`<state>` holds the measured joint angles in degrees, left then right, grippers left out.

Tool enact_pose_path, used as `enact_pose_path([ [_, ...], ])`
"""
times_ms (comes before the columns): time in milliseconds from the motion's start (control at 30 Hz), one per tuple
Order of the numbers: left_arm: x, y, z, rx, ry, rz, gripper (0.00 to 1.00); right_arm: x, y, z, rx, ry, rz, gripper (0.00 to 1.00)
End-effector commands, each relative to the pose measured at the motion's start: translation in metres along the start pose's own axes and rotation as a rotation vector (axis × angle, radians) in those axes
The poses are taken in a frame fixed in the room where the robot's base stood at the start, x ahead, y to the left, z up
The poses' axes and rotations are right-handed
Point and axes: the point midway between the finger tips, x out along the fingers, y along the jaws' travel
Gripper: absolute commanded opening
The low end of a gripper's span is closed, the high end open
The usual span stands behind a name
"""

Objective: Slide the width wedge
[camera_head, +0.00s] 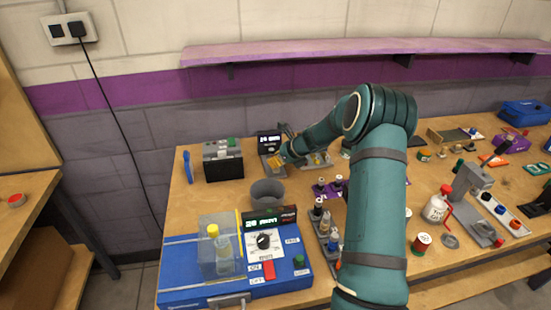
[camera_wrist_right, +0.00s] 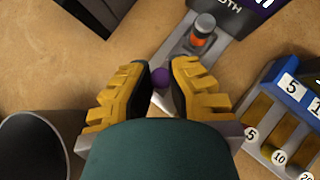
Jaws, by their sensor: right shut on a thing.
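The knob is over the near end of a grey slotted track (camera_wrist_right: 178,62). My fingers hide most of what is below the knob, so the wedge's body cannot be made out. A small orange and dark cylinder (camera_wrist_right: 202,38) stands farther along the track. A dark display housing (camera_wrist_right: 245,12) with lettering ending in "DTH" is behind it. In the head view, my right gripper (camera_head: 277,160) is at this station, below its lit display (camera_head: 269,141). My left gripper is not seen.
A grey cup (camera_head: 267,193) stands close to the station, also at left in the wrist view (camera_wrist_right: 35,145). A blue numbered rack (camera_wrist_right: 290,85) is at right. A black box (camera_head: 223,163) and blue machine (camera_head: 200,275) flank the area. My right arm covers the table's middle.

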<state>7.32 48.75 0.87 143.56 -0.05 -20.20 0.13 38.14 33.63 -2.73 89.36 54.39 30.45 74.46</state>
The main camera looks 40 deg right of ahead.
Motion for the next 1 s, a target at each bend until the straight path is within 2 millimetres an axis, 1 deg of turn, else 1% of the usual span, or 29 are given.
enact_pose_path([
  [33, 0.0, 0.0, 0.0, 0.001, 0.001, 0.0, 0.0, 0.003, 0.005, -0.003, 0.001, 0.004, 0.015, 0.0],
  [167, 0.0, 0.0, 0.0, 0.001, 0.001, 0.0, 0.0, 0.003, 0.006, -0.003, 0.001, 0.005, 0.017, 0.0],
  [200, 0.0, 0.0, 0.0, 0.001, 0.001, 0.0, 0.0, 0.003, 0.006, -0.003, 0.001, 0.005, 0.017, 0.28],
  [267, 0.0, 0.0, 0.0, 0.001, 0.001, 0.0, 0.0, 0.003, 0.006, -0.003, 0.001, 0.005, 0.017, 0.49],
  [567, 0.0, 0.0, 0.0, 0.001, 0.001, 0.0, 0.0, 0.002, 0.004, -0.002, 0.0, 0.003, 0.011, 0.5],
  [667, 0.0, 0.0, -0.001, 0.001, 0.001, 0.0, 0.0, -0.003, 0.003, -0.001, 0.0, 0.002, 0.01, 0.5],
  [767, 0.0, 0.0, 0.0, 0.001, 0.001, 0.0, 0.0, -0.015, 0.002, -0.001, 0.0, 0.002, 0.009, 0.5],
  [867, 0.0, 0.0, 0.0, 0.001, 0.001, 0.0, 0.0, -0.033, 0.002, 0.0, -0.001, 0.001, 0.008, 0.5],
  [1000, 0.0, 0.0, 0.0, 0.001, 0.001, 0.0, 0.0, -0.063, 0.003, -0.001, -0.001, 0.001, 0.008, 0.5],
])
